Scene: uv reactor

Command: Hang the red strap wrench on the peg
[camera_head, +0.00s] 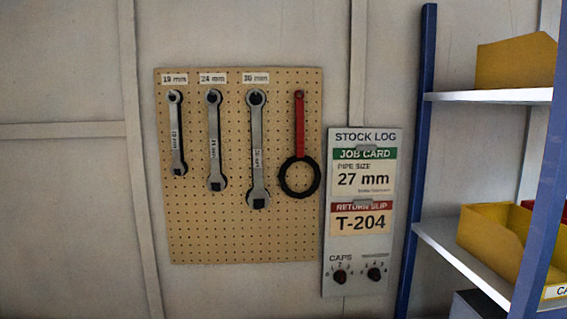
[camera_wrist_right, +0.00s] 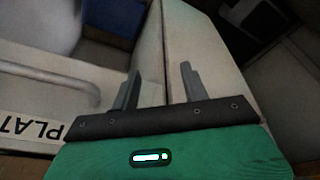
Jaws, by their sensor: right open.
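The red strap wrench (camera_head: 300,125) is on the pegboard (camera_head: 240,235) in the head view, at the right end of the row of tools. Its red handle is upright, with the top end against the board, and its black loop (camera_head: 282,178) hangs at the bottom. The peg itself is too small to tell apart from the handle's top. My right gripper (camera_wrist_right: 158,78) shows only in the right wrist view; its two fingers are apart with nothing between them. It is away from the pegboard. My left gripper is in neither view.
Three grey wrenches, the 19 mm (camera_head: 177,135), 24 mm (camera_head: 215,145) and 30 mm (camera_head: 256,150), hang left of the strap wrench. A stock log panel (camera_head: 341,250) is right of the board. A blue-post shelf (camera_head: 418,160) with yellow bins (camera_head: 490,235) stands at the right.

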